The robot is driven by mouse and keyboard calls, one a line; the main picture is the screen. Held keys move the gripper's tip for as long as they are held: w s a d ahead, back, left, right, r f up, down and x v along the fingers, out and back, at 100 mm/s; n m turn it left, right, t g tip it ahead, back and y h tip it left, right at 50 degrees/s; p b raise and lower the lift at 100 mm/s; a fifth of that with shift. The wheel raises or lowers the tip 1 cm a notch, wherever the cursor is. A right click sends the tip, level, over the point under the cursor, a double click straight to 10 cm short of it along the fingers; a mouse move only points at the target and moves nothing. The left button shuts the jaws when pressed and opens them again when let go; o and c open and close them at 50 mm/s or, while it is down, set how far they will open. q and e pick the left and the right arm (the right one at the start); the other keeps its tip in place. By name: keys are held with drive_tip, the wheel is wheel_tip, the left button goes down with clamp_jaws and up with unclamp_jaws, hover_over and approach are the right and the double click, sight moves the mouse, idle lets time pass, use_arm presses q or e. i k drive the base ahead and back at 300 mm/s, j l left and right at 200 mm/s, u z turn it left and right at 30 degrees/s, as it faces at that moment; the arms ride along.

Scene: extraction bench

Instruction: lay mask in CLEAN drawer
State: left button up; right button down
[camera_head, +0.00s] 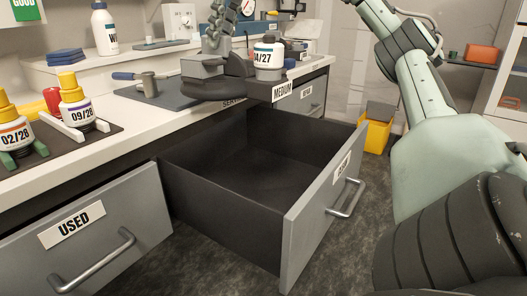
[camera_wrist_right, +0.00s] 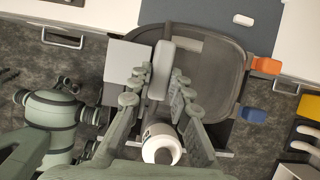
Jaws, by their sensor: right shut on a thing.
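The mask (camera_head: 213,91) shows in the head view as a dark rounded piece with a grey block above it, overlapping the bench's front edge. In the right wrist view the mask (camera_wrist_right: 207,65) is a broad dark piece with a rounded rim and a pale grey grip part. My right gripper (camera_head: 222,22) is above it, its fingers (camera_wrist_right: 158,80) closed on the grey part. The open drawer (camera_head: 255,170) stands below and looks empty; its front label (camera_head: 343,167) is seen edge-on and hard to read.
The USED drawer (camera_head: 85,235) front is at lower left. A bottle marked 04/27 (camera_head: 268,60) stands by the MEDIUM label (camera_head: 282,91), close to the mask. Yellow-capped bottles (camera_head: 76,105) stand on the bench at left. A yellow bin (camera_head: 375,135) is behind the drawer.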

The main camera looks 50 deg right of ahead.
sight(278, 199)
drive_tip(key=k+j, duration=0.9)
drive_tip(key=j, duration=0.25)
